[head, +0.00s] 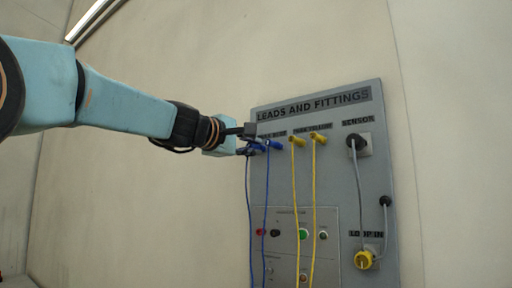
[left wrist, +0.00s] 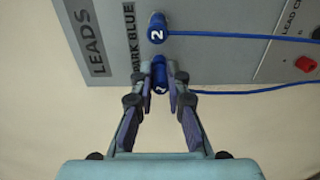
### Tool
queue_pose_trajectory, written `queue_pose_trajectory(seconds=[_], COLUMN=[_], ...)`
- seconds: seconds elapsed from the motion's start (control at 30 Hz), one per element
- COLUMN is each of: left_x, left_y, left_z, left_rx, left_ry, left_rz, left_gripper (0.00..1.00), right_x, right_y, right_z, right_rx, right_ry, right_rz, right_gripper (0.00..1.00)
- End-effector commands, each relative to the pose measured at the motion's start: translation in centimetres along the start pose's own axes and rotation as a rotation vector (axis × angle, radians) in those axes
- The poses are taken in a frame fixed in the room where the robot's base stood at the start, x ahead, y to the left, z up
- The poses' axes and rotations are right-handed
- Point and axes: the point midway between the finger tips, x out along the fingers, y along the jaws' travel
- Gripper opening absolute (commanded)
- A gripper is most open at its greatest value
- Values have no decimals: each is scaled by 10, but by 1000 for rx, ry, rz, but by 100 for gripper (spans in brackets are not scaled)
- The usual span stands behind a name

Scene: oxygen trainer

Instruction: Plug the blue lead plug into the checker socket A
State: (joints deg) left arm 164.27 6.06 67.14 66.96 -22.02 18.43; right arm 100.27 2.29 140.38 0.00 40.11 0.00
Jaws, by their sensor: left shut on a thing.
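My left gripper (head: 250,146) reaches the upper left of the grey board and is shut on a blue lead plug (left wrist: 161,76). In the left wrist view the plug sits between the two fingertips (left wrist: 162,80), close to the board's edge under the "PARK BLUE" label. A second blue plug (left wrist: 157,28), marked 2, is parked beside it; it also shows in the head view (head: 275,145). The lead checker panel (head: 290,220) is lower on the board, with red, black and green fittings. Which one is socket A is too small to read. My right gripper is out of view.
Two yellow plugs (head: 297,140) are parked right of the blue ones; their leads hang across the checker panel. Blue leads (head: 250,220) hang at its left. A black sensor plug (head: 357,144) and a yellow fitting (head: 364,260) are at the right.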

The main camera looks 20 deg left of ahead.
Motion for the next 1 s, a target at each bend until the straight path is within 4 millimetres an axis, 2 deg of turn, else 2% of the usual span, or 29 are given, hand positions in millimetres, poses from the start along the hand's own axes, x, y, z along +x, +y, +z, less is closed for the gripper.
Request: queue_pose_trajectory(seconds=[0.4,1.0], left_x=[-13,-25], left_y=[-7,-3], left_z=[-1,1], left_rx=[-3,0], left_ry=[-1,-9], left_rz=[-10,1], left_gripper=[0,0], right_x=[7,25], right_y=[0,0], right_z=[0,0], right_rx=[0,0], right_ry=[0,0], right_rz=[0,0], right_gripper=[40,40])
